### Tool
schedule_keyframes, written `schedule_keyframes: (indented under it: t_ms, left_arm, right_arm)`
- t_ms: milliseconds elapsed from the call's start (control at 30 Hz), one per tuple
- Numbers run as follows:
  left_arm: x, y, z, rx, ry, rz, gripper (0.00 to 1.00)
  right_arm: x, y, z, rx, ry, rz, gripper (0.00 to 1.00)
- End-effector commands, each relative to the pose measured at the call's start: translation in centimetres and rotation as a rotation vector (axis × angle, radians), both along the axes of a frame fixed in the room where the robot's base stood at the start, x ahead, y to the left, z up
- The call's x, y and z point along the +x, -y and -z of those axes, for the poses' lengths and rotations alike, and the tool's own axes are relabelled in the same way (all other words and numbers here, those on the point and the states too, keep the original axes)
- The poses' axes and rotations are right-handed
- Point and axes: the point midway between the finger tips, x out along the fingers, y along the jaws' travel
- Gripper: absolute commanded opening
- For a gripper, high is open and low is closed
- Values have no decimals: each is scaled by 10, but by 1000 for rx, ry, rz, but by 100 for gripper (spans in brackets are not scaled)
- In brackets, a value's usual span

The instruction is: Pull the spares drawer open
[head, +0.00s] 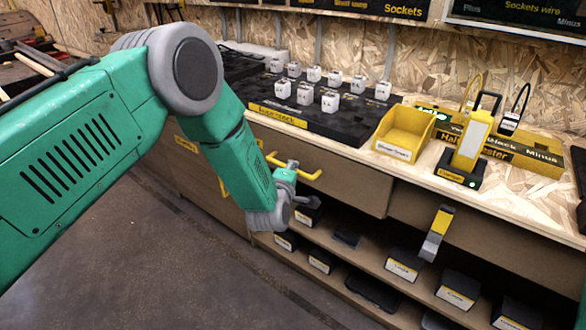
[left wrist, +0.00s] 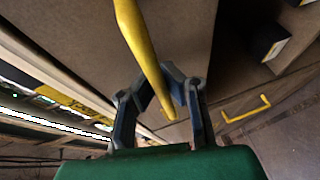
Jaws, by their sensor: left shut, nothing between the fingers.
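The drawer front (head: 350,182) under the counter looks flush with the cabinet; I see no name on it, and my arm hides its left part. Its yellow bar handle (head: 308,176) stands out from the front, and a yellow bar also crosses the left wrist view (left wrist: 143,45). My left gripper (head: 312,202) is shut with nothing held, just below the handle in the head view. In the left wrist view its dark fingertips (left wrist: 168,75) come together beside the bar. I cannot tell whether they touch it. My right gripper does not show.
Sockets stand on a black tray (head: 345,125) on the counter. A yellow bin (head: 404,132) and a tester (head: 470,148) stand to the right. Open shelves with black boxes (head: 402,264) lie below. Another yellow handle (head: 223,181) is on the left. The floor (head: 150,270) in front is clear.

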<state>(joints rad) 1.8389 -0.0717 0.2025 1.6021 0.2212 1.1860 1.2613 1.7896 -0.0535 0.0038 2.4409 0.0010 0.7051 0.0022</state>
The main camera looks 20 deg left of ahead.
Motion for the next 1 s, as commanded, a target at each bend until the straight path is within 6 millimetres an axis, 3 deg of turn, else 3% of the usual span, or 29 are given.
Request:
schedule_keyframes:
  t_ms: [300, 400, 800, 1000]
  left_arm:
    - [0, -6, -1, -9, 4, -1, 0]
    - [1, -6, -1, -6, 5, -5, 31]
    - [-3, -1, -1, -4, 2, 1, 31]
    - [-29, -1, -5, -5, 0, 1, 31]
  right_arm:
    - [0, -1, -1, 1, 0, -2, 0]
    - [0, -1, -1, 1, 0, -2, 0]
    - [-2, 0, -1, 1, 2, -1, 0]
    - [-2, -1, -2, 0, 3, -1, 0]
